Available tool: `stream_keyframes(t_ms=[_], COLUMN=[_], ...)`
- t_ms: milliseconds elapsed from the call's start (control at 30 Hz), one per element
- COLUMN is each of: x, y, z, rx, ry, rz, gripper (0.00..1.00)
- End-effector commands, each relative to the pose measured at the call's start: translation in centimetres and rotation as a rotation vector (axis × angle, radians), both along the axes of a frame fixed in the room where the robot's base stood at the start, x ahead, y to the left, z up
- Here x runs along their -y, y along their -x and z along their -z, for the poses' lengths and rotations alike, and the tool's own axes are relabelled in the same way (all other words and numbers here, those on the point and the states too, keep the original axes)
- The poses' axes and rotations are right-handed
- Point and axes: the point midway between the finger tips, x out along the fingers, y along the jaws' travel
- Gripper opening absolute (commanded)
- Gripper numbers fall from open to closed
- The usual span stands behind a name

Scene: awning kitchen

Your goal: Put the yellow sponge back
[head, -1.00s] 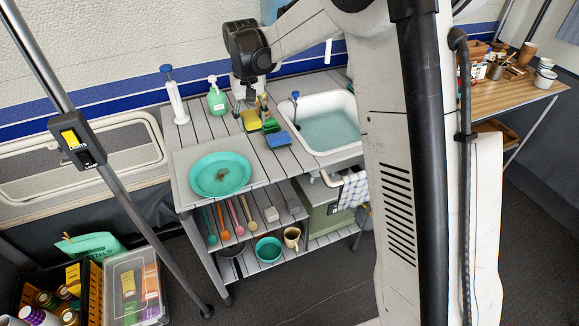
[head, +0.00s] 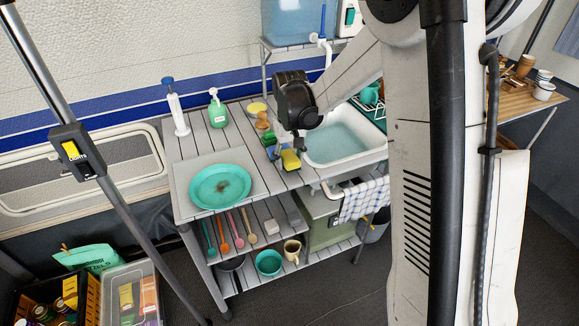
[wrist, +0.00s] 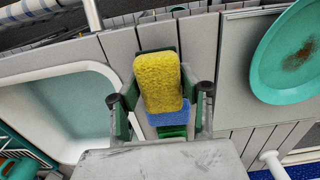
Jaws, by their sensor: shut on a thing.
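The yellow sponge (head: 290,159) is held in my gripper (head: 288,147), near the front edge of the slatted counter beside the sink. In the wrist view the yellow sponge (wrist: 158,82) sits between the two fingers of my gripper (wrist: 160,98). A blue sponge (wrist: 168,119) shows just past it, with a green piece (wrist: 174,132) behind, partly hidden. In the head view the blue sponge (head: 271,153) is left of the gripper. I cannot tell whether the yellow sponge touches the counter.
The white sink (head: 345,158) with water is right of the gripper. A turquoise plate (head: 220,186) lies on the left of the counter. A green soap bottle (head: 217,111), a brown brush (head: 263,121) and a yellowish bowl (head: 257,107) stand toward the back. Slats between plate and gripper are clear.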

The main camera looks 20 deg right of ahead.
Motion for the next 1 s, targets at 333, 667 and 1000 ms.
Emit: stream_keyframes(t_ms=[333,667,1000], x=[0.0,0.0,0.0], y=[0.0,0.0,0.0], z=[3.0,3.2,3.2], rx=[0.000,0.000,0.000], ry=[0.000,0.000,0.000], rz=[0.000,0.000,0.000], gripper=[0.13,0.47,0.57])
